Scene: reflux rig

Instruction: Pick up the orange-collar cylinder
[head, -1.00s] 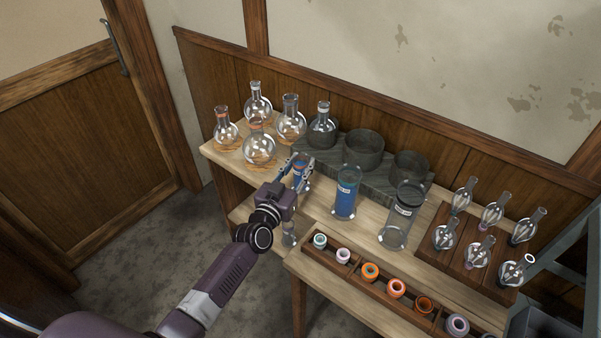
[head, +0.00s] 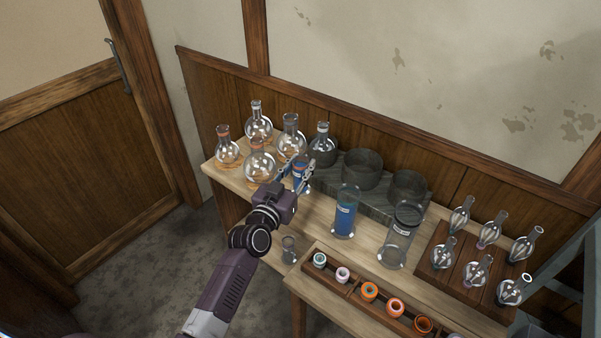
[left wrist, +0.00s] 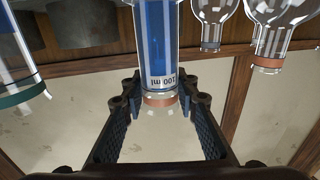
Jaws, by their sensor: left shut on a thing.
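The orange-collar cylinder (left wrist: 160,50) is a clear measuring cylinder with blue contents and a 100 ml mark. Its orange collar (left wrist: 160,99) sits near the rim, between my left fingertips in the left wrist view. In the head view the cylinder (head: 299,174) is partly hidden by my left gripper (head: 298,169). That gripper is shut on it near the top. Whether its base is clear of the table is hard to see. My right gripper is not in view.
Another blue-filled cylinder (head: 345,214) and an empty-looking cylinder (head: 400,235) stand to the right. Round flasks (head: 228,150) stand close by on the left. A grey block (head: 395,200) with dark round holders lies behind. A tray of coloured rings (head: 345,284) lies in front.

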